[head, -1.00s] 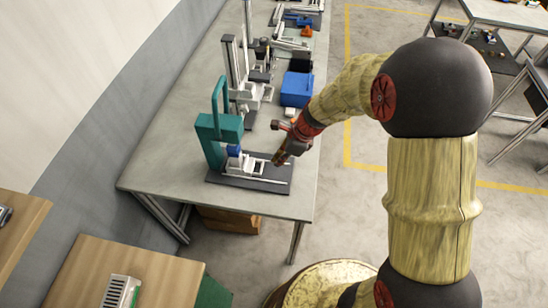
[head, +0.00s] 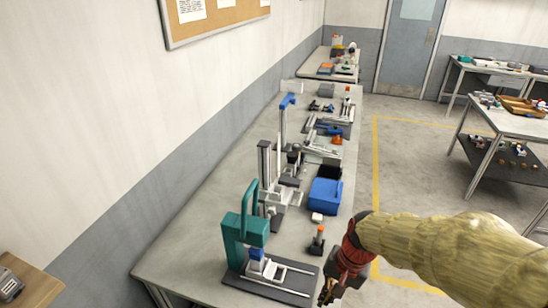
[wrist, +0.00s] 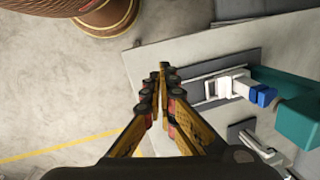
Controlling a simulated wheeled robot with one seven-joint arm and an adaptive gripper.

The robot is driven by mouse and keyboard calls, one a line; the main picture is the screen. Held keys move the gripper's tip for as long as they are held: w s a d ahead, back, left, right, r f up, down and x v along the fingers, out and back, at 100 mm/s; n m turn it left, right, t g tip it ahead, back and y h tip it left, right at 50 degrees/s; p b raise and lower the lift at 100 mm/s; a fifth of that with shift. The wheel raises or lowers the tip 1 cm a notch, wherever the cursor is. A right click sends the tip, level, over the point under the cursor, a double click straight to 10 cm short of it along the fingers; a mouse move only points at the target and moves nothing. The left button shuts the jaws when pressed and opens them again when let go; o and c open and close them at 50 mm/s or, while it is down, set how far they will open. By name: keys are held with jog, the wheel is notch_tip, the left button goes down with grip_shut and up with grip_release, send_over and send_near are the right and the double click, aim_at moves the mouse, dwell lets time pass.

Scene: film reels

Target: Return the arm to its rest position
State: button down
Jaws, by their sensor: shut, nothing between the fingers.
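My gripper (head: 328,291) is at the lower middle of the head view, beside the front right end of the black base plate (head: 268,287) of a teal device. In the wrist view my gripper (wrist: 162,72) points away with its yellow-sided fingers closed together and nothing between them. My arm (head: 450,240), in a wood-textured sleeve, reaches in from the right of the head view. The teal device (head: 240,228) stands on the grey table with a blue and white part on its base. It also shows at the right of the wrist view (wrist: 300,118).
The long grey table (head: 195,245) carries a blue bin (head: 325,196), a small orange-topped item (head: 318,240) and upright metal stands (head: 266,170). Open floor (head: 400,160) with a yellow line lies to its right. Another table (head: 505,120) stands further right.

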jog(key=s+d+r+n+t+h+b, duration=0.2)
jog(key=s+d+r+n+t+b, duration=0.2)
jog(key=s+r, duration=0.5)
notch_tip(320, 180, up, 4)
jog(key=shift+s+d+r+n+t, duration=0.15)
jog(key=shift+s+d+n+t, duration=0.05)
jog(key=shift+d+n+t, duration=0.55)
